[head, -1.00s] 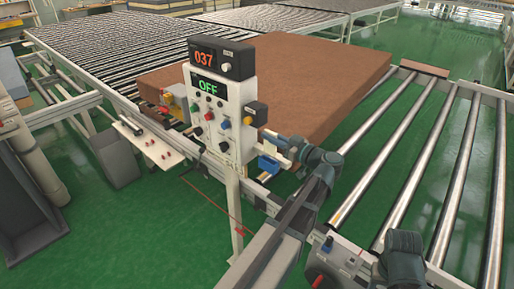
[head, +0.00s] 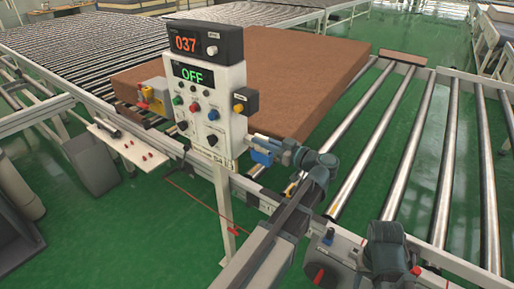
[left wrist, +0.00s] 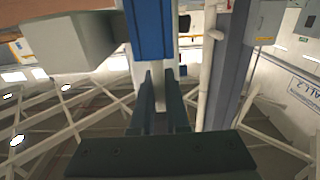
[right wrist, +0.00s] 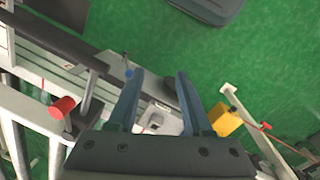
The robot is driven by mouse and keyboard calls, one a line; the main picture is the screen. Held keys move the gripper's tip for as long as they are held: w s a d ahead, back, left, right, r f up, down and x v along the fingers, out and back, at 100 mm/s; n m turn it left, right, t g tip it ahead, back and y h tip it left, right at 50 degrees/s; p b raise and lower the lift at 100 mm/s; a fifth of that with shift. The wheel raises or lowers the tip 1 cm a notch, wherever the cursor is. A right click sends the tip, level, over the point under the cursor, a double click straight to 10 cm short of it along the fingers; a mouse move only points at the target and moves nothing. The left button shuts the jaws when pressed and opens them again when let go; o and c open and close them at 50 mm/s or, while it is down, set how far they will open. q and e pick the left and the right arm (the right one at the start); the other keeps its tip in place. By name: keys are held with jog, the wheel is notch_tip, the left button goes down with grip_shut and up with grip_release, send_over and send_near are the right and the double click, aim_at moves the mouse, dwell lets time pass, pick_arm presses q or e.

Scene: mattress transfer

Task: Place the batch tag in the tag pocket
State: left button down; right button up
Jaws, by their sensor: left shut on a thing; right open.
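My left gripper (head: 272,146) is shut beside the right edge of the control panel, close to a blue holder (head: 261,157) that looks like the tag pocket. In the left wrist view its fingers (left wrist: 160,78) are closed around a thin pale strip, probably the batch tag (left wrist: 163,67). The blue holder (left wrist: 150,28) shows just beyond the fingertips there. I cannot tell whether the tag is inside the pocket or only in front of it. My right gripper (right wrist: 158,80) is open and empty above the conveyor's side rail.
The control panel (head: 203,137), reading 037 and OFF, stands on a post. A brown mattress (head: 290,80) lies behind it on rollers (head: 369,145). A shelf (head: 128,146) juts out at left. A red knob (right wrist: 62,107) and a yellow part (right wrist: 226,120) lie near my right gripper.

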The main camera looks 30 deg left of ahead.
pick_arm(q)
jog(key=shift+f, duration=0.55)
jog(key=shift+r, duration=0.1)
jog(key=shift+d+r, duration=0.1)
jog(key=shift+d, duration=0.05)
jog(key=c, duration=0.9)
grip_release()
jog(key=shift+f, duration=0.2)
jog(key=shift+r, duration=0.25)
jog(key=d, duration=0.8)
jog(key=s+d, duration=0.1)
jog(key=d, duration=0.2)
jog(key=shift+d+f, duration=0.1)
jog(key=shift+d, duration=0.3)
jog(key=shift+w, duration=0.1)
